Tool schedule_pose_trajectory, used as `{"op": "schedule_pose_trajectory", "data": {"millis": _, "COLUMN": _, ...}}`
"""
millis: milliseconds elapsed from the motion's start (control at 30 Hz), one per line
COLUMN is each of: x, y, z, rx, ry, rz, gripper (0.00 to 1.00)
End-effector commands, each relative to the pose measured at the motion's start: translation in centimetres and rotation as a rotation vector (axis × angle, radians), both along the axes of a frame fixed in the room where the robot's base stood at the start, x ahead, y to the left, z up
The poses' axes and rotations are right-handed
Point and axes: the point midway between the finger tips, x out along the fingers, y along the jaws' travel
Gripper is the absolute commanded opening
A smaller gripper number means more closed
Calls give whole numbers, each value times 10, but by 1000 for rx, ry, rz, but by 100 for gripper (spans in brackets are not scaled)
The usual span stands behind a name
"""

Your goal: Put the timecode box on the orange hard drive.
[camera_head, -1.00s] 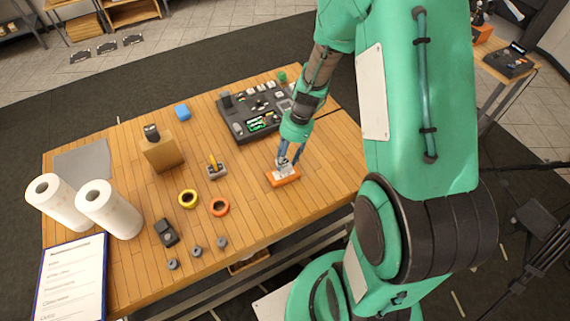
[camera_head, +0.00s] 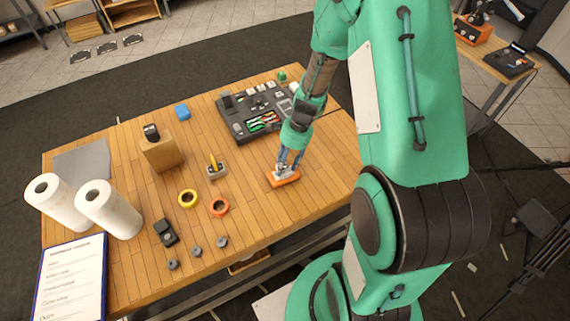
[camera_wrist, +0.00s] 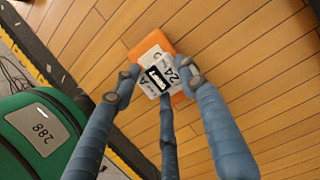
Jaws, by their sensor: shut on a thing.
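The orange hard drive (camera_head: 284,181) lies flat on the wooden table near its right front part. It also shows in the wrist view (camera_wrist: 148,44), partly covered. The timecode box, a small pale box with a dark display and printed characters (camera_wrist: 157,68), is over the drive and looks turned relative to it. In the head view it is small and mostly hidden by the fingers. My gripper (camera_head: 287,167) is shut on the timecode box, with blue-grey fingers around it in the wrist view (camera_wrist: 161,80). I cannot tell whether the box rests fully on the drive.
A dark tray (camera_head: 237,131) of small items lies behind my gripper. The table right of the drive is clear.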

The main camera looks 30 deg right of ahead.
Motion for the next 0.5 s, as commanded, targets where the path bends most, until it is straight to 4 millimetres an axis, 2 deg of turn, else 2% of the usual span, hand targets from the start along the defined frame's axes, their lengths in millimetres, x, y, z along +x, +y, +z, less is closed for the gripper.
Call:
{"op": "schedule_pose_trajectory", "data": {"millis": 100, "x": 0, "y": 0, "z": -3, "rx": 0, "ry": 0, "rz": 0, "gripper": 14}}
{"op": "schedule_pose_trajectory", "data": {"millis": 133, "x": 0, "y": 0, "z": -2, "rx": 0, "ry": 0, "rz": 0, "gripper": 48}}
{"op": "schedule_pose_trajectory", "data": {"millis": 200, "x": 0, "y": 0, "z": -2, "rx": 0, "ry": 0, "rz": 0, "gripper": 61}}
{"op": "schedule_pose_trajectory", "data": {"millis": 500, "x": 0, "y": 0, "z": -2, "rx": 0, "ry": 0, "rz": 0, "gripper": 61}}
